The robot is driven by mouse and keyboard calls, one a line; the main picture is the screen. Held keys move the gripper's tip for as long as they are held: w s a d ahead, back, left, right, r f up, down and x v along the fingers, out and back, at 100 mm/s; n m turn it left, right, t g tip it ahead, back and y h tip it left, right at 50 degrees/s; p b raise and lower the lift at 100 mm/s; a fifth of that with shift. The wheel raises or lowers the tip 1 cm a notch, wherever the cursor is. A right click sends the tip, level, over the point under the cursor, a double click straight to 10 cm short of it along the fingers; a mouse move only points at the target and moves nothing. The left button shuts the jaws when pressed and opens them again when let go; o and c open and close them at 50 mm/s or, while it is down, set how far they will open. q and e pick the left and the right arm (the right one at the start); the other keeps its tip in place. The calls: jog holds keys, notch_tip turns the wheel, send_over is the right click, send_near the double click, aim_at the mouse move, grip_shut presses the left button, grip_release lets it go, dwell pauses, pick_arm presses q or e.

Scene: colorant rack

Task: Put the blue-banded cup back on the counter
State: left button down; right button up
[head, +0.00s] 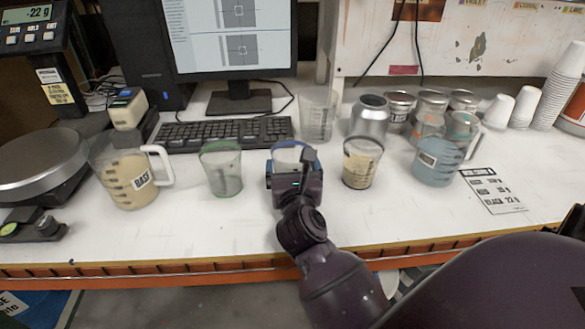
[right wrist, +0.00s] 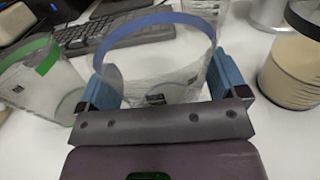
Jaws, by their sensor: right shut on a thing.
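The blue-banded cup (head: 294,152) is a clear cup with a blue rim band, in the middle of the white counter (head: 250,225) in the head view. My right gripper (head: 294,185) is shut on it from the front. In the right wrist view the cup (right wrist: 155,60) stands upright between the two blue fingers of the gripper (right wrist: 170,90). The cup looks empty. Its base is mostly hidden by my gripper, so I cannot tell whether it touches the counter. My left gripper is not in view.
A green-banded cup (head: 222,172) stands to the left and a black-banded cup with cream liquid (head: 361,165) close to the right. Farther out are the BASE jug (head: 125,175) and a blue-filled jug (head: 437,160). A keyboard (head: 225,134) lies behind. The front counter strip is clear.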

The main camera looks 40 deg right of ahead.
jog(key=shift+f, duration=0.15)
jog(key=o, duration=0.6)
jog(key=v, duration=1.1)
jog(key=shift+b, duration=0.4)
jog(key=shift+s+a, duration=0.35)
jog(key=shift+s, duration=0.1)
